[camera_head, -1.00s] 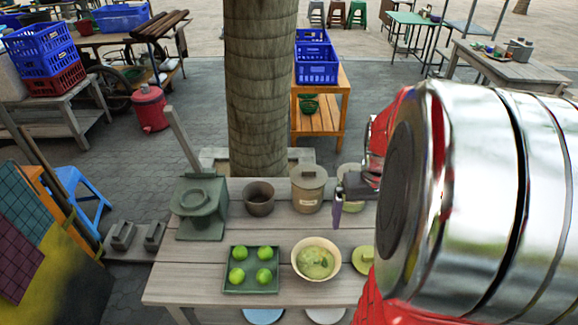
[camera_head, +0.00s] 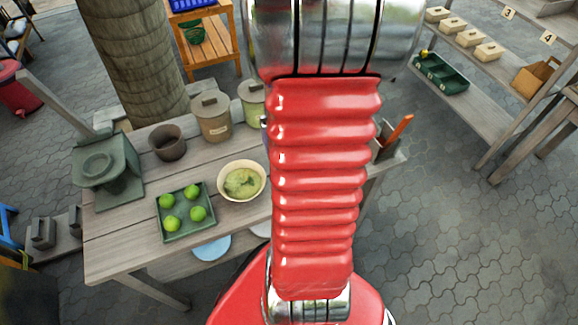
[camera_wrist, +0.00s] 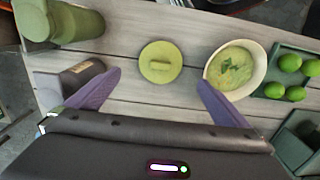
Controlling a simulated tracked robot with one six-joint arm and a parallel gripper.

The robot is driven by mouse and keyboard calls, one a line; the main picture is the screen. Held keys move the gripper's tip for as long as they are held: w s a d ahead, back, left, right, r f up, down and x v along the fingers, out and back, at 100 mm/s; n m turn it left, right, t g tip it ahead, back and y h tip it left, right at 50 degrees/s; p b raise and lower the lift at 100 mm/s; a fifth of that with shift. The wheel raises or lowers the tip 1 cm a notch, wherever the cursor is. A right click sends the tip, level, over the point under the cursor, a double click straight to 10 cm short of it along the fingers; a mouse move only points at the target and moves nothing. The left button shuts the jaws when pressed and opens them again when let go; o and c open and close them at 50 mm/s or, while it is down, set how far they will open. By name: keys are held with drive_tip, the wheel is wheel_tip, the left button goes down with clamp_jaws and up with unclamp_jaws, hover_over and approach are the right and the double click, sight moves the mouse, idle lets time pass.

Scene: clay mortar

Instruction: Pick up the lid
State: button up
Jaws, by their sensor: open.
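The round green lid (camera_wrist: 160,62) lies flat on the grey wooden table, its bar handle upward, in the upper middle of the wrist view. My gripper (camera_wrist: 159,77) is open and empty. Its two purple fingers are spread to the left and right of the lid in the picture, apart from it; the height gap is hard to judge. In the head view my red arm hides the lid and most of my gripper.
A bowl of green soup (camera_head: 242,181) stands close to the lid. A green tray (camera_head: 182,229) of limes, a lidded tan canister (camera_head: 211,118), a dark pot (camera_head: 167,143) and a green stand (camera_head: 106,172) share the table.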

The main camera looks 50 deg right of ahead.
drive_tip(key=shift+f, duration=2.35)
drive_tip(key=shift+w+f, duration=0.15)
drive_tip(key=shift+f, duration=2.5)
drive_tip(key=c, duration=1.1)
